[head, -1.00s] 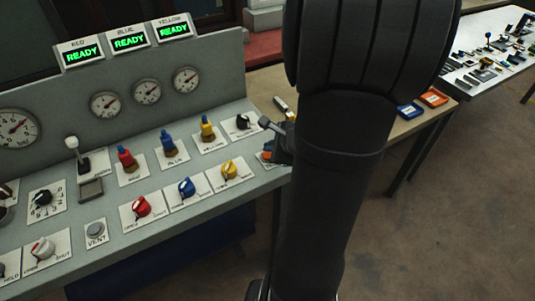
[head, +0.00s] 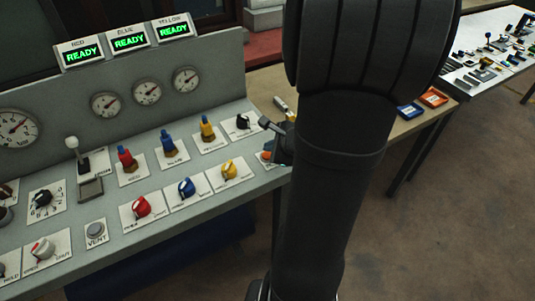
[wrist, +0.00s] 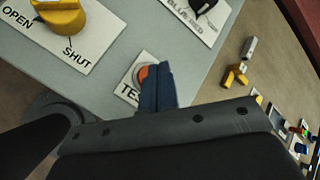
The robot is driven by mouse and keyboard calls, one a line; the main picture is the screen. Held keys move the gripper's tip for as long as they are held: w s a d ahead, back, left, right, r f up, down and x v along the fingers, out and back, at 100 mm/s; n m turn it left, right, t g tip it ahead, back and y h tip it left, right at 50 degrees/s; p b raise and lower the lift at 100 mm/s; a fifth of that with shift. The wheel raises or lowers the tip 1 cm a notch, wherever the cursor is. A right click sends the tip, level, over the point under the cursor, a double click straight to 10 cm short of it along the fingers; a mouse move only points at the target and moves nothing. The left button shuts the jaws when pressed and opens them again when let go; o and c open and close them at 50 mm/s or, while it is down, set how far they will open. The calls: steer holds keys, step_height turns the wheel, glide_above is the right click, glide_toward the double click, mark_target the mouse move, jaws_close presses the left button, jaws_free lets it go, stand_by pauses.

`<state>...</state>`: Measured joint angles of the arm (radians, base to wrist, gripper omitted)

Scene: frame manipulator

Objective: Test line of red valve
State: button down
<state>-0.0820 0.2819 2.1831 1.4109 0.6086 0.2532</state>
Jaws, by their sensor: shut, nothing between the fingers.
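My gripper (wrist: 158,85) has blue fingers pressed together, with nothing between them. In the wrist view its tips are over the right side of an orange round button (wrist: 143,74) on a white plate lettered "TES", the rest hidden. Whether they touch it I cannot tell. In the head view the gripper (head: 282,150) is at the console's right end, partly hidden by my arm. The red valve knob (head: 141,206) is on the front row. A red-topped fitting (head: 127,160) stands behind it. The red display (head: 83,53) reads READY in green.
Blue (head: 187,187) and yellow (head: 229,169) knobs sit right of the red one. The blue (head: 129,40) and yellow (head: 173,29) displays also read READY. A black selector (head: 242,122) is close to my gripper. A white-topped lever (head: 73,144) stands left.

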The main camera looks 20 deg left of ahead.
stand_by(0.3)
steer(key=shift+f, duration=0.4)
steer(key=shift+f, duration=0.45)
stand_by(0.5)
stand_by(0.4)
steer(key=shift+r, duration=0.85)
steer(key=shift+r, duration=2.5)
